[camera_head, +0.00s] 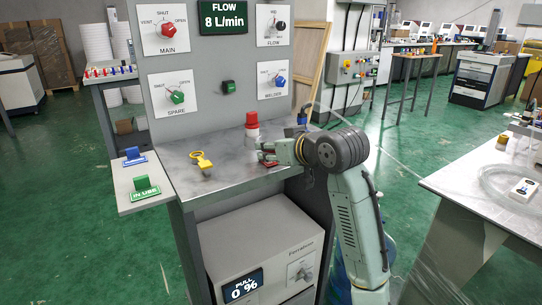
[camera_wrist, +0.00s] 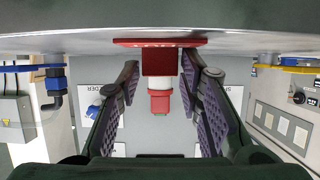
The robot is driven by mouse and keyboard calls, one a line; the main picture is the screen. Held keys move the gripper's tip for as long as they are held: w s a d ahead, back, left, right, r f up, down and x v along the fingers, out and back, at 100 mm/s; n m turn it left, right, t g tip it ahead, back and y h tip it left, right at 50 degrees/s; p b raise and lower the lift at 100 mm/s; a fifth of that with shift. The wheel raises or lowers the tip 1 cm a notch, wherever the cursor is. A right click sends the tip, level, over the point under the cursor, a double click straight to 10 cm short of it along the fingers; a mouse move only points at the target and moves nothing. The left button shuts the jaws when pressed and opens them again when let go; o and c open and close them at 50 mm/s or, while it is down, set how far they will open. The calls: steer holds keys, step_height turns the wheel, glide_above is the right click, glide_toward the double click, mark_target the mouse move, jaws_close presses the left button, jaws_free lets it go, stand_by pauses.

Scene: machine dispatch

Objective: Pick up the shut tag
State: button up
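The shut tag is a red plate with white lettering (camera_wrist: 160,42) and a red block handle (camera_wrist: 160,62). In the wrist view, which looks upside down, its plate rests on the metal tabletop. In the head view the red tag (camera_head: 267,161) is partly hidden by my gripper (camera_head: 268,152), low over the right part of the bench. In the wrist view my gripper (camera_wrist: 160,75) is open, one finger on each side of the handle. Narrow gaps seem to show between handle and fingers. The lettering is too blurred to read surely.
A red-topped cylinder (camera_head: 252,123) stands just behind the tag. A yellow tag-like piece (camera_head: 201,161) lies left on the bench (camera_head: 225,178). Blue (camera_head: 134,155) and green IN USE (camera_head: 146,188) tags sit on the side shelf. The valve panel (camera_head: 215,75) rises behind.

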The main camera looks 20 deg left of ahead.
steer(key=c, duration=0.3)
steer(key=shift+c, duration=0.2)
steer(key=shift+r, duration=0.1)
